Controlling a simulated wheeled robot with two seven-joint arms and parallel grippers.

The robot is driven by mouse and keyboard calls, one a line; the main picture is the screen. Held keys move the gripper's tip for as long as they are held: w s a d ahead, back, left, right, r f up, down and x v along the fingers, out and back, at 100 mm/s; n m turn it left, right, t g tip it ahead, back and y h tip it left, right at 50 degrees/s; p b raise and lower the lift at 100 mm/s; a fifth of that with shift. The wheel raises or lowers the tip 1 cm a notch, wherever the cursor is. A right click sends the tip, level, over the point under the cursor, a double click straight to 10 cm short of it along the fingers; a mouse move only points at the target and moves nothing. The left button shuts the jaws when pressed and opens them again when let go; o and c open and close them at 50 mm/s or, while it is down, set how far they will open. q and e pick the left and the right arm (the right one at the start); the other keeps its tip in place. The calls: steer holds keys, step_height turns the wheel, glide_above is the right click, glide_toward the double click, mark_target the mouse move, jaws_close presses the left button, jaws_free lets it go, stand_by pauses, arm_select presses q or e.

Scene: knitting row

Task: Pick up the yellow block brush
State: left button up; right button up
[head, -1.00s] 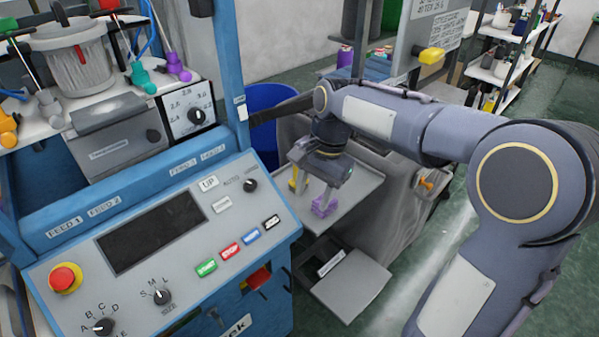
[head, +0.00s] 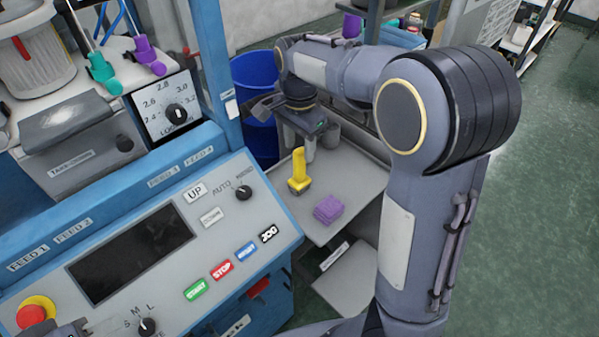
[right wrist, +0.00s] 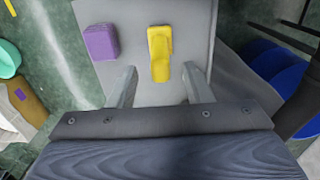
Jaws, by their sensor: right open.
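The yellow block brush (head: 299,172) stands on a grey shelf (head: 355,187) beside the blue machine. It also shows in the right wrist view (right wrist: 160,52), ahead of the fingers and roughly midway between them. My right gripper (head: 298,148) is open and empty, just behind the brush in the head view. I cannot tell the exact gap to the brush. My left gripper is not in view.
The blue control panel (head: 150,235) rises left of the shelf. A blue bin (head: 254,72) stands behind.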

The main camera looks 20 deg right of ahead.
mark_target(299, 150)
step_height(299, 150, down, 4)
steer(key=shift+r, duration=0.15)
jaws_close()
steer(key=shift+r, duration=0.1)
stand_by(0.3)
